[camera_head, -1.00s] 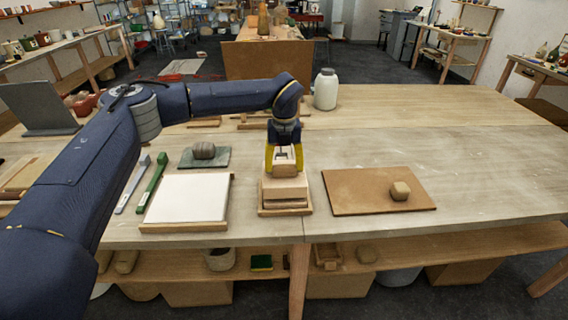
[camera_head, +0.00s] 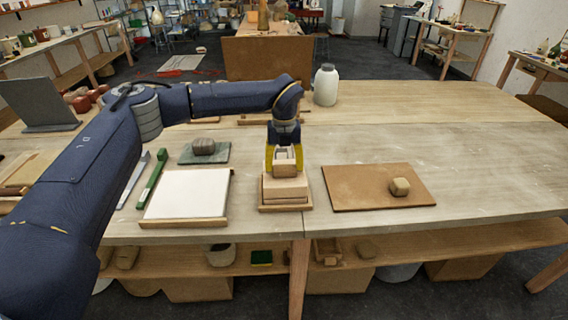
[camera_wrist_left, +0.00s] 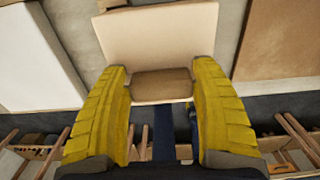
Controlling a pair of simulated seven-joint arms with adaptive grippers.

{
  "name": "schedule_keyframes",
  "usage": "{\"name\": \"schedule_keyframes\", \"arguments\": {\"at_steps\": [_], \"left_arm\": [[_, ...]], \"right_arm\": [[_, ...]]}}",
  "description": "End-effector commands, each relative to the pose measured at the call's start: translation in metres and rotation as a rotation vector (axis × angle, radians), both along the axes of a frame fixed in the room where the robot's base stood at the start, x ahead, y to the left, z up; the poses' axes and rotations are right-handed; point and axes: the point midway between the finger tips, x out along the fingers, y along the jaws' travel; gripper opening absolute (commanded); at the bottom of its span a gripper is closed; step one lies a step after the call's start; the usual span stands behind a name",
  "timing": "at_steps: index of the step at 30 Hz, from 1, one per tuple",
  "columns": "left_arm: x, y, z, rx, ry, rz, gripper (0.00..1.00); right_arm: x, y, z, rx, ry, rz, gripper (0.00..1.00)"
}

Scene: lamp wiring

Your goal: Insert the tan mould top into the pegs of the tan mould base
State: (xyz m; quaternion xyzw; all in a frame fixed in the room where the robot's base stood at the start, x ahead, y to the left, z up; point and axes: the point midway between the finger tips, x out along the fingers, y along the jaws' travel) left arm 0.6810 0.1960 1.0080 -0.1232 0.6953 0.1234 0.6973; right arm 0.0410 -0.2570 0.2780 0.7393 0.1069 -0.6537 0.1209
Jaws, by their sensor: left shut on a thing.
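My left gripper (camera_head: 285,160) has yellow fingers on either side of a small brown block-like grip on the tan mould top (camera_head: 285,187). It is shut on that grip, which also shows between the fingers in the left wrist view (camera_wrist_left: 162,84). The pale flat face of the mould top (camera_wrist_left: 160,40) fills the upper middle there. In the head view the mould top is directly over the tan mould base (camera_head: 286,208), near the table's front edge. The pegs are hidden, and I cannot tell whether the top is fully seated. My right gripper is not in view.
A white slab on a wooden board (camera_head: 188,195) lies close on the left. A brown board (camera_head: 360,190) with a small clay lump (camera_head: 399,187) lies on the right. A white jar (camera_head: 325,85) stands behind. The far right of the table is clear.

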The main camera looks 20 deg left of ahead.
Motion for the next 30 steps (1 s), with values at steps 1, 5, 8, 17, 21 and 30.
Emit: {"name": "schedule_keyframes", "arguments": {"at_steps": [1,5,8,17,21,30], "left_arm": [[0.0005,-0.0003,0.0003,-0.002,-0.002,0.000,0.17],[0.0005,-0.0004,-0.0020,-0.002,-0.002,0.000,0.17],[0.0005,-0.0004,-0.0037,-0.001,-0.001,0.000,0.17],[0.0004,-0.0003,-0.0039,-0.001,-0.001,0.000,0.78],[0.0002,-0.0002,-0.0044,-0.001,0.000,0.000,0.92],[-0.0002,0.0002,-0.0026,0.001,0.001,0.000,0.92]], "right_arm": [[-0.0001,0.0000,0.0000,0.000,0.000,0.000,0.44],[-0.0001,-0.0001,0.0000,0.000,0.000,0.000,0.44],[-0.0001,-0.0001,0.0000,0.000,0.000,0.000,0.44],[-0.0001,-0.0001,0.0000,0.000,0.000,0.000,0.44],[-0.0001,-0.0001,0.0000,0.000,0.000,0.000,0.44],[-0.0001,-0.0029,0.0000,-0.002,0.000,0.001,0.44]]}}
